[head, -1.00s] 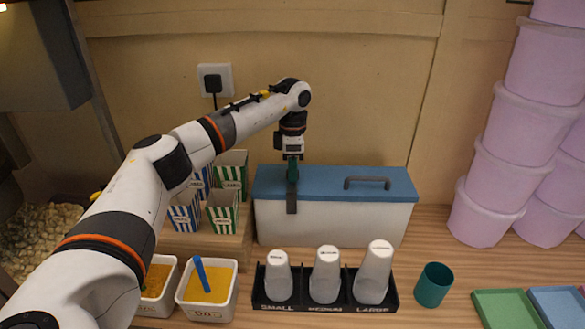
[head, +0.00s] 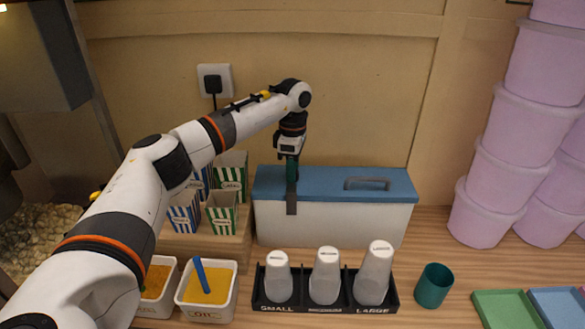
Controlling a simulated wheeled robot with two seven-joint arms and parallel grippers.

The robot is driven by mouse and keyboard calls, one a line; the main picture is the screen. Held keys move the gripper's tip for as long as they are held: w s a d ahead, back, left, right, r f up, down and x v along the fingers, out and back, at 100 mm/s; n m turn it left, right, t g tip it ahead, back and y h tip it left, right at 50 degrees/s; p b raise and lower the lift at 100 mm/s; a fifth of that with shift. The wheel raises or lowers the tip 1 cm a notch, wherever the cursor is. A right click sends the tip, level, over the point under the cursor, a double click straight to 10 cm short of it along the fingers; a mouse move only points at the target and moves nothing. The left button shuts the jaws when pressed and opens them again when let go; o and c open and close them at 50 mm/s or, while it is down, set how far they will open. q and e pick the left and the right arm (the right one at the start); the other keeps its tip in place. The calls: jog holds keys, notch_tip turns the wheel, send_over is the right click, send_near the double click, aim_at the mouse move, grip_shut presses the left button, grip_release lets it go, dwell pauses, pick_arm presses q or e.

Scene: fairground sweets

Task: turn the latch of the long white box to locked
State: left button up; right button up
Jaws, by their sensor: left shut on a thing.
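The long white box (head: 335,224) stands against the back wall with its blue lid (head: 325,185) on. A grey strip (head: 291,203), which looks like the latch, hangs straight down over the box's front near its left end. My left gripper (head: 292,178) comes down from above onto the left part of the lid and is shut on this latch. Its fingertips are small and dark here, so the exact contact is unclear. I cannot read any locked mark. My right gripper is out of view.
A grey handle (head: 367,183) is on the lid's right part. Striped boxes (head: 222,212) stand close left of the white box. A black rack (head: 325,308) with upturned cups stands in front, beside a teal cup (head: 433,285). Pink tubs (head: 490,210) are stacked at right.

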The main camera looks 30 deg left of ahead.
pick_arm(q)
jog(key=o, duration=1)
